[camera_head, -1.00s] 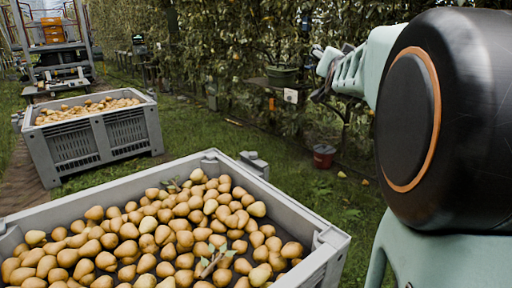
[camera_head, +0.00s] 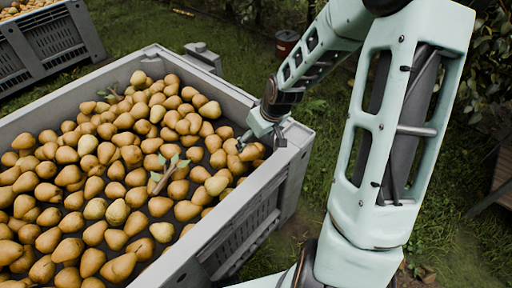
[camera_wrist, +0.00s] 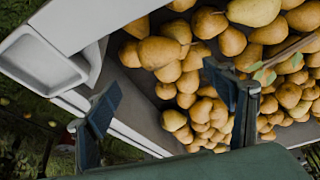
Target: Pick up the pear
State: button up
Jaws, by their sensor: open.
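Many yellow-brown pears (camera_head: 118,212) lie in a large grey crate (camera_head: 228,97); no single pear is marked out. My gripper (camera_head: 258,140) is at the crate's right corner, by the rim, with a pear (camera_head: 249,152) close beside its tip. In the wrist view my gripper (camera_wrist: 163,80) has its two dark fingers spread apart with nothing held. Pears such as this one (camera_wrist: 158,52) lie beyond and to the right, partly behind the right finger. I cannot tell whether the gripper touches a pear.
The grey crate rim (camera_wrist: 75,85) runs close under the fingers in the wrist view. A twig with leaves (camera_head: 165,172) lies among the pears. A second crate (camera_head: 52,45) stands at the upper left. A red bucket (camera_head: 287,42) stands on grass behind.

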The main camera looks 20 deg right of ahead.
aim_at(250, 150)
jog(key=b+x, duration=0.1)
jog(key=x, duration=0.1)
jog(key=b+x, duration=0.1)
jog(key=x, duration=0.2)
jog(key=shift+s+a+f, duration=0.15)
jog(key=shift+s, duration=0.05)
jog(key=b+x, duration=0.3)
jog(key=x, duration=0.2)
jog(key=shift+f, duration=0.4)
jog(key=shift+r, duration=0.1)
jog(key=shift+c, duration=0.4)
jog(key=c, duration=1.3)
